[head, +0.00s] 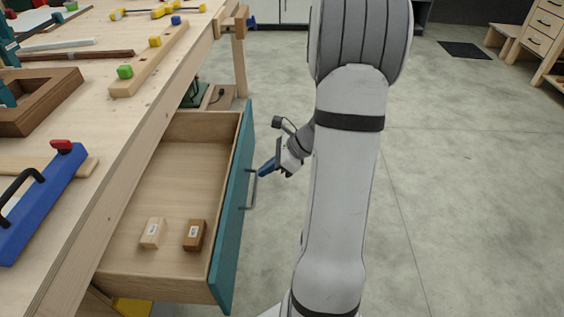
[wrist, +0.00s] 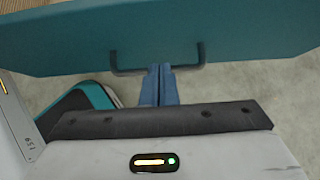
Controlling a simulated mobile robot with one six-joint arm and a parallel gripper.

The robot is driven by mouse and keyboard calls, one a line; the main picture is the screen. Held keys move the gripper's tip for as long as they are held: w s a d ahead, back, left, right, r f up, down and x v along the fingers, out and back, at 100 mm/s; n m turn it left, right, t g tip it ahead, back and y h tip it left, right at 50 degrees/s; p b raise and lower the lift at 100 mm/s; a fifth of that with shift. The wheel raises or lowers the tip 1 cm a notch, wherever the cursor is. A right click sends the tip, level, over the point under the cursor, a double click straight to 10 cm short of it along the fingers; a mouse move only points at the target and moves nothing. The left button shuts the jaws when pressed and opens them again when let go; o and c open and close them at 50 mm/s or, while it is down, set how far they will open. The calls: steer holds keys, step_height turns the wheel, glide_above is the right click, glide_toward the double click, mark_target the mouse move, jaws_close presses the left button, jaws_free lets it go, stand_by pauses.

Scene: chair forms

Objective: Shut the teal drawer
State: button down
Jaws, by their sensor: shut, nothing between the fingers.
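The teal drawer (head: 232,215) stands pulled out from the wooden workbench at the left in the head view. Its teal front faces right and carries a dark bar handle (head: 253,190). In the wrist view the teal front (wrist: 230,35) spans the top, with the handle (wrist: 128,72) below it. My gripper (head: 265,169) is shut and empty, with its blue fingers at the handle. In the wrist view the shut fingertips (wrist: 160,68) reach the handle's bar near its middle. I cannot tell whether they touch it.
Two small wooden blocks, one pale (head: 152,233) and one brown (head: 194,235), lie inside the drawer. The workbench top (head: 100,100) holds clamps and several wooden pieces. The concrete floor (head: 450,170) to the right is open. A small drawer cabinet (head: 540,40) stands far right.

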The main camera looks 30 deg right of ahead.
mark_target(241, 176)
steer(key=shift+w+a+f, duration=0.1)
steer(key=shift+w+a, duration=0.5)
steer(key=shift+a, duration=0.3)
steer(key=shift+w+a+f, duration=0.1)
steer(key=shift+w+a, duration=0.5)
steer(key=shift+a, duration=0.3)
